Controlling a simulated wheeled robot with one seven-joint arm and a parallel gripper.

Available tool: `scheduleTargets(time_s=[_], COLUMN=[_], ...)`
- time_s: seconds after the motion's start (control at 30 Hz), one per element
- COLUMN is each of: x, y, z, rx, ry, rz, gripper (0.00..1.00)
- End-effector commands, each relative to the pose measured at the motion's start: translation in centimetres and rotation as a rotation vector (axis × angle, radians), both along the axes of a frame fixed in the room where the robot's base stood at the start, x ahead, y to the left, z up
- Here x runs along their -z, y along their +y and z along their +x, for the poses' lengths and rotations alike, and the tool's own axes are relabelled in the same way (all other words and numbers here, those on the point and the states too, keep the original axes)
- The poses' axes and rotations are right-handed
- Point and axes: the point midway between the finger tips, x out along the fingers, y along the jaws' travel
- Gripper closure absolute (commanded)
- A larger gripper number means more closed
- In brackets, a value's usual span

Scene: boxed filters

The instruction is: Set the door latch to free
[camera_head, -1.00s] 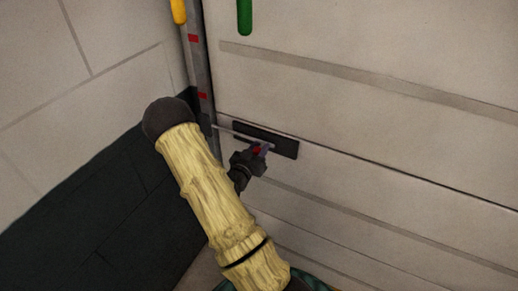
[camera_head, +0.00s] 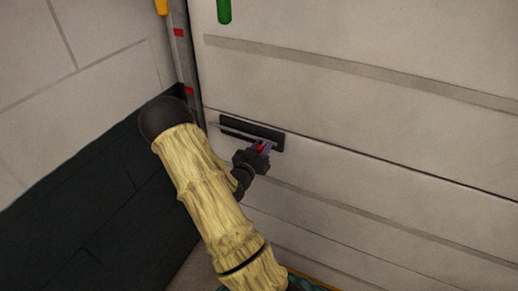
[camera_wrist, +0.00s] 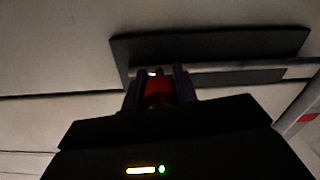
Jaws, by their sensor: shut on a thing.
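The door (camera_head: 400,120) is a large pale panelled surface. Its latch has a dark rectangular plate (camera_head: 276,138) with a thin grey bar (camera_head: 232,129) running along it toward the door's left edge. A red knob (camera_head: 260,147) sits at the bar's right end. My gripper (camera_head: 264,147) is at this knob and shut on it. In the wrist view the red knob (camera_wrist: 158,92) shows between the two dark fingers of my gripper (camera_wrist: 160,84), with the plate (camera_wrist: 215,45) and the bar (camera_wrist: 240,67) just beyond. The knob's far side is hidden.
A grey metal post (camera_head: 181,60) with red marks stands at the door's left edge, beside a pale block wall (camera_head: 80,90) with a dark lower band (camera_head: 90,190). A yellow handle (camera_head: 161,6) and a green handle (camera_head: 224,10) hang at the top. The door's right side is clear.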

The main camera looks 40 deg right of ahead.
Motion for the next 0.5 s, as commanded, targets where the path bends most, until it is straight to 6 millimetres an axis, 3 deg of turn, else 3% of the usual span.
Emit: scheduleTargets(time_s=[0.1, 0.13, 0.2, 0.5], x=[0.26, 0.25, 0.24, 0.16], y=[-0.28, -0.30, -0.34, 0.37], z=[-0.62, -0.63, -0.60, 0.06], rx=[0.015, 0.015, 0.015, -0.003], ry=[0.010, 0.010, 0.009, 0.005], rz=[0.004, 0.004, 0.004, 0.003], gripper=[1.00, 0.66, 0.52, 0.49])
